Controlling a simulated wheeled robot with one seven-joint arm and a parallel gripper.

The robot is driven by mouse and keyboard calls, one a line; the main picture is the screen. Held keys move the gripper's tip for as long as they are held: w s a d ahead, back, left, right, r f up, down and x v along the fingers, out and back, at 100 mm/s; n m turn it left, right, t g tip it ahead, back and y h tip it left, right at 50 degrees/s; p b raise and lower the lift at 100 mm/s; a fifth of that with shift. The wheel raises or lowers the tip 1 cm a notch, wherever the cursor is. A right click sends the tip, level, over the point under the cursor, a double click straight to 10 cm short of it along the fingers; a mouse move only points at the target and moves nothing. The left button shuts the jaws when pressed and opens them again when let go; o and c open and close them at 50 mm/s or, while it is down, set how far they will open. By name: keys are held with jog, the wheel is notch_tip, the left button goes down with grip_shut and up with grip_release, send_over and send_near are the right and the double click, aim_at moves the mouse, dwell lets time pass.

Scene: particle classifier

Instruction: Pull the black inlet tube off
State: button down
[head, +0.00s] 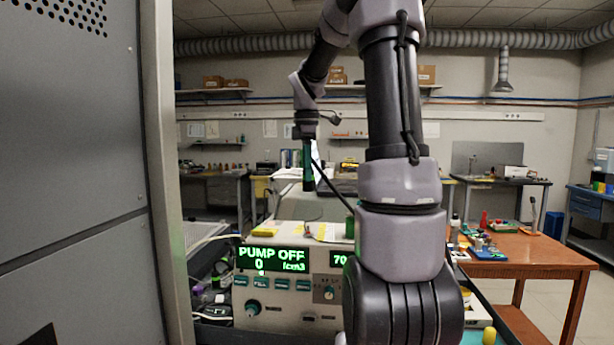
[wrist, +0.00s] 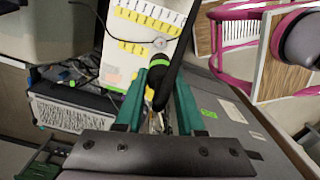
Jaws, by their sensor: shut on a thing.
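The black inlet tube (head: 331,191) runs in the head view from my gripper (head: 307,183) down to the right, where my arm hides its lower end. In the wrist view, the black tube (wrist: 176,50) passes between the green fingers of my gripper (wrist: 160,82). The gripper is shut on it. A green ring shows around the dark tube end near the fingertips. The head view shows the gripper pointing down above the instrument (head: 290,312), whose display reads "PUMP OFF 0". Whether the held end touches any port cannot be told.
A tall grey cabinet (head: 70,180) stands close on the left. An orange table (head: 545,252) with small items is on the right. Cables and small items crowd the area left of the instrument. The wrist view shows a pink-framed item (wrist: 218,40) at upper right.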

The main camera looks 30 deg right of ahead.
jog(key=shift+r, duration=1.15)
jog(key=shift+r, duration=1.5)
